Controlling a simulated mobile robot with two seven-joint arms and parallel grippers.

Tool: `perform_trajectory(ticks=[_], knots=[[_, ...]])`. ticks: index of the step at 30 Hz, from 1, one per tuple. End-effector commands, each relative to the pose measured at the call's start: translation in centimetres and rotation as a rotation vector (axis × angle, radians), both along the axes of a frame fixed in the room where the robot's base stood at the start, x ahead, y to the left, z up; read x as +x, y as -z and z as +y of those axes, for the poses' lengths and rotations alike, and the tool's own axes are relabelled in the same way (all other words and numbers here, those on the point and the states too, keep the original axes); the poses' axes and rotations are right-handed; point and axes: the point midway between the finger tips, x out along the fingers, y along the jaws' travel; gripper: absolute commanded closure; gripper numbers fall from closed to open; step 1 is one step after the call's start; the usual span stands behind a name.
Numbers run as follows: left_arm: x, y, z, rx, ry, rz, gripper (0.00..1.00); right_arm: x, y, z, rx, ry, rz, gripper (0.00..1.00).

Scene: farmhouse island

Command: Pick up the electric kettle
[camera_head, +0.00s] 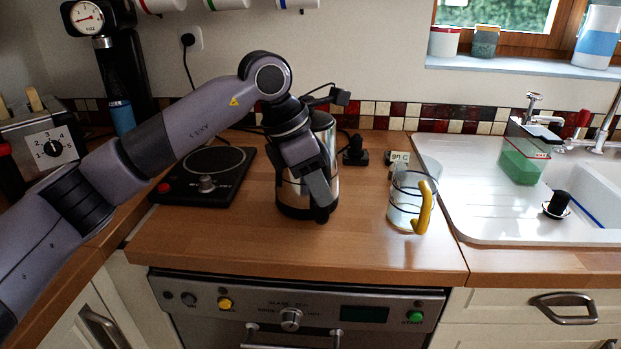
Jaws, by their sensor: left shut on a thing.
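The electric kettle (291,195), a shiny metal body with a black bottom band, stands upright on the wooden counter in the middle of the head view. My left arm reaches over from the left and covers much of its front and top. My left gripper (322,208) points down at the kettle's front right side and is shut on it, seemingly at the handle, though the arm hides the exact contact. The kettle appears to be at counter height; I see no clear gap under it. My right gripper is not in view.
A black hot plate (212,166) lies left of the kettle. A glass jug (403,205) with a yellow handle stands to its right, before the white sink (460,190). A black plug (355,152) sits behind. The oven front (290,308) is below the counter edge.

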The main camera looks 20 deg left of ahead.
Motion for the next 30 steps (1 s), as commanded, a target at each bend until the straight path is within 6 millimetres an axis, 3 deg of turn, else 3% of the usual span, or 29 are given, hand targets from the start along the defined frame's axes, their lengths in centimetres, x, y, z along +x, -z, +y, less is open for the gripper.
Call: perform_trajectory(ticks=[8,14,20,30], knots=[[0.1,-0.8,0.0,-0.004,0.000,-0.011,1.00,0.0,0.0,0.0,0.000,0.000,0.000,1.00],[0.1,-2.6,-0.1,-0.003,0.001,-0.013,1.00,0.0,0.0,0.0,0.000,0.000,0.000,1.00],[0.1,-6.6,-0.1,-0.005,0.001,-0.014,1.00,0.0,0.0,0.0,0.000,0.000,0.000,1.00],[0.0,-15.3,-0.1,-0.004,0.001,-0.011,1.00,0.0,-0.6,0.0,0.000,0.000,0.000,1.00]])
